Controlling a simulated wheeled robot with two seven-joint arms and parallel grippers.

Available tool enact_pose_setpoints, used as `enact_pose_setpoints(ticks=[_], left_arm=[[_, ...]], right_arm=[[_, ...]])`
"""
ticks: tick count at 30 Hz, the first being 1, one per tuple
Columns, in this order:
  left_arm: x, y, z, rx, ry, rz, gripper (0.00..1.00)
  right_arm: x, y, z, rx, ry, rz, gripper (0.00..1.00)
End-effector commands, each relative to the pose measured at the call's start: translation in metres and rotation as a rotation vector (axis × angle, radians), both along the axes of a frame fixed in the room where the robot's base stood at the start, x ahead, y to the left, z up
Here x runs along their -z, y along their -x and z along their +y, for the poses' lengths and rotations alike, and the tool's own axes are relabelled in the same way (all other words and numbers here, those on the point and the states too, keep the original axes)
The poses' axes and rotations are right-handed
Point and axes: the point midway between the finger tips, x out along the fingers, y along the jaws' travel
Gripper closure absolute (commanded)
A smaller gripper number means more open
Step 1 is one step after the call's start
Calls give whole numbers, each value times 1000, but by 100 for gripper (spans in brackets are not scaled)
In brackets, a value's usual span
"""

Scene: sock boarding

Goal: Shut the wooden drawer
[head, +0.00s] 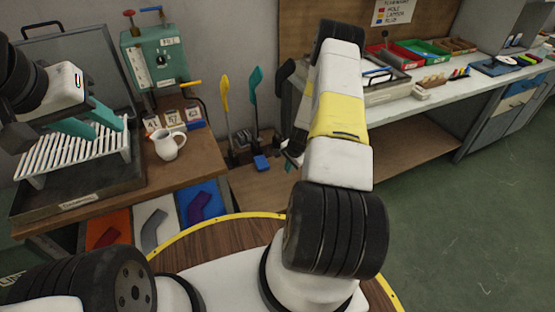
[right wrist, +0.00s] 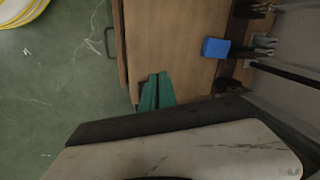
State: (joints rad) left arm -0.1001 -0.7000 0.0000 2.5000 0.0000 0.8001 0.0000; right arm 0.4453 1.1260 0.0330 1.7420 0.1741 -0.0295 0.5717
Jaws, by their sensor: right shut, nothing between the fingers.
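The wooden drawer's front (right wrist: 119,45) shows in the right wrist view as a narrow wooden strip with a thin dark handle (right wrist: 97,41). It lies along the edge of a low wooden top, with a thin dark line between them. I cannot tell how far it stands out. My right gripper's teal fingers (right wrist: 157,92) are together and empty, over the near corner of the wood beside the drawer front; contact is unclear. In the head view my right arm mostly hides this gripper. My left gripper (head: 86,121) is open and empty above a white slatted rack at the left.
A blue block (right wrist: 215,47) sits on the low wooden top. The slatted rack (head: 75,160), a white jug (head: 168,145) and a green machine (head: 155,58) stand on the left table. A long bench (head: 440,97) with trays is at the right. Green floor (head: 460,220) is clear.

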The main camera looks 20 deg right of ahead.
Motion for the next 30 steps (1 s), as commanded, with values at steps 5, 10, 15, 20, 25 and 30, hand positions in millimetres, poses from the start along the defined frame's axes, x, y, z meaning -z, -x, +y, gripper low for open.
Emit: enact_pose_setpoints(ticks=[5,10,15,20,25,30], left_arm=[[0,0,0,0,0,0,64],[0,0,0,0,0,0,64],[0,0,0,0,0,0,64],[0,0,0,0,0,0,64],[0,0,0,0,0,0,64],[0,0,0,0,0,0,64]], right_arm=[[46,37,-11,399,-108,39,100],[96,83,-17,952,-250,72,100],[134,123,-16,1431,-371,89,100],[152,143,-13,1698,-440,95,100],[160,148,-12,1786,-463,94,100],[182,143,-10,1783,-462,96,100]])
